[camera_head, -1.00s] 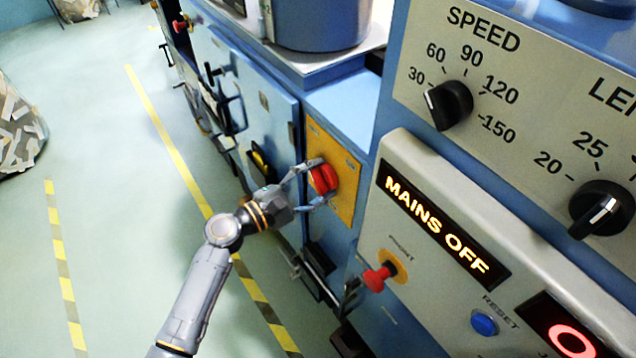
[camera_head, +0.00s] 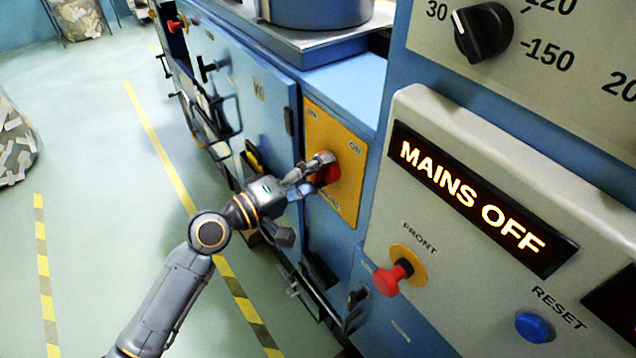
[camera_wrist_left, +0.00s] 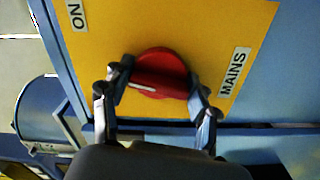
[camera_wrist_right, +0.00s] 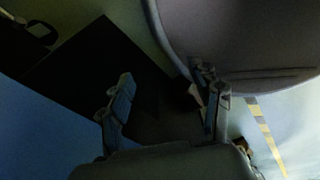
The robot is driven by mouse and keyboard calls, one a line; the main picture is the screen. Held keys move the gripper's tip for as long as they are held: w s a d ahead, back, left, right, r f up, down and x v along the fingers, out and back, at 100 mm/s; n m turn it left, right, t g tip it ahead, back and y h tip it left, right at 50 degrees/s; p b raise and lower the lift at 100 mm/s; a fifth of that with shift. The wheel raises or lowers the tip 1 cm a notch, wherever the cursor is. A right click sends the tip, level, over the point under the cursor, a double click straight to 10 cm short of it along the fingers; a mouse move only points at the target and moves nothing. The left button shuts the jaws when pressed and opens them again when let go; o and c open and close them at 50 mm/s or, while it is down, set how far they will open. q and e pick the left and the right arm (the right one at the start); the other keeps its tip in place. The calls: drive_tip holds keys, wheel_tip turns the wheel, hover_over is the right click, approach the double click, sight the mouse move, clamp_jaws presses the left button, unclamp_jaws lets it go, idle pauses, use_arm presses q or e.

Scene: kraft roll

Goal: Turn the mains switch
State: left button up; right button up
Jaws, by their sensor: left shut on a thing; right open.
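The red mains switch (camera_head: 331,171) is a round knob on a yellow plate (camera_head: 317,135) on the blue machine's side. In the left wrist view the knob (camera_wrist_left: 158,75) has a raised grip bar with a white mark, and the plate (camera_wrist_left: 195,25) carries the labels ON and MAINS. My left gripper (camera_head: 318,172) is shut on the knob, with one finger on each side of it (camera_wrist_left: 155,95). The lit display (camera_head: 470,200) reads MAINS OFF. My right gripper (camera_wrist_right: 165,95) is open and empty in its dark wrist view, and is not in the head view.
A red FRONT button (camera_head: 393,277) and a blue RESET button (camera_head: 533,327) sit on the grey panel at the right. A black speed dial (camera_head: 483,32) is above.

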use_arm(q)
drive_tip(key=m+b, duration=0.3)
drive_tip(key=m, duration=0.1)
drive_tip(key=shift+f, duration=0.2)
drive_tip(key=shift+m+b, duration=0.5)
drive_tip(key=shift+m, duration=0.5)
drive_tip(key=shift+r, duration=0.1)
drive_tip(key=o, duration=1.1)
drive_tip(key=shift+o, duration=0.2)
drive_tip(key=shift+a, duration=0.1)
drive_tip(key=v, duration=1.2)
drive_tip(key=shift+w, duration=0.1)
